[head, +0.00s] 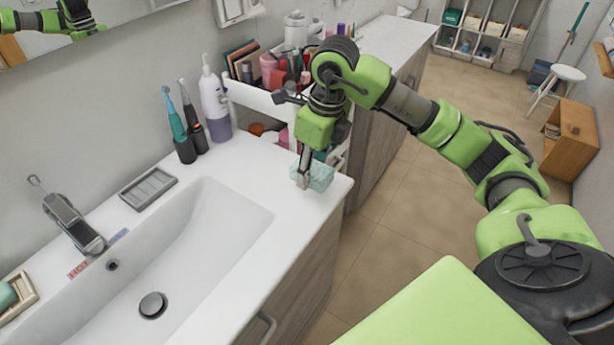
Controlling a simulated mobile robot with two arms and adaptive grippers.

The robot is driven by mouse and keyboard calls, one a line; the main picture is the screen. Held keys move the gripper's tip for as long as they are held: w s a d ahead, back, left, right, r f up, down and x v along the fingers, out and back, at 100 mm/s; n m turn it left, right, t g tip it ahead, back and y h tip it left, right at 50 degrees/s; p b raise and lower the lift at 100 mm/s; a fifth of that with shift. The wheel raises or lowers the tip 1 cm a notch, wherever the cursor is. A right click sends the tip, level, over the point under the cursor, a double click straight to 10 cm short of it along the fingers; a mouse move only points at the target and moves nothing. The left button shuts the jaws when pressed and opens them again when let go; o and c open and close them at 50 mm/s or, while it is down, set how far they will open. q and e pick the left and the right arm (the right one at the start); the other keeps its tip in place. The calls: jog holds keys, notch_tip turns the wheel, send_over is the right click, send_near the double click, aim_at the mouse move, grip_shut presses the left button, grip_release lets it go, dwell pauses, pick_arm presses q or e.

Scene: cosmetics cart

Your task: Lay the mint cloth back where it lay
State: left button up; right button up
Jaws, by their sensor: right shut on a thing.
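The mint cloth (321,177) is a small, pale green bunched piece at the right end of the white sink counter. My right gripper (304,178) points down over that counter corner and is shut on the cloth. The cloth is at or just above the counter top; I cannot tell whether it touches it. Part of the cloth is hidden behind the gripper fingers. My left gripper is not in the head view, apart from a green arm reflected in the mirror at the top left.
The cosmetics cart (254,99), full of bottles and boxes, stands just behind the gripper. Electric toothbrushes (179,130) and a white-purple bottle (214,105) stand at the counter's back. A grey soap dish (148,188) lies beside the sink basin (200,250). The counter's front right is clear.

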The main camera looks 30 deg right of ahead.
aim_at(307, 191)
jog(key=w+f, duration=0.1)
jog(key=w+d+f, duration=0.1)
jog(key=w+f, duration=0.1)
jog(key=shift+f+p, duration=0.25)
jog(key=shift+p, duration=0.1)
jog(key=f, duration=0.1)
jog(key=f+p, duration=0.1)
jog(key=f, duration=0.1)
jog(key=shift+w+f+p, duration=0.25)
jog(key=shift+f+p, duration=0.05)
jog(key=shift+f, duration=0.05)
jog(key=shift+f+b, duration=0.25)
jog(key=shift+b, duration=0.05)
jog(key=o, duration=1)
jog(key=shift+r, duration=0.1)
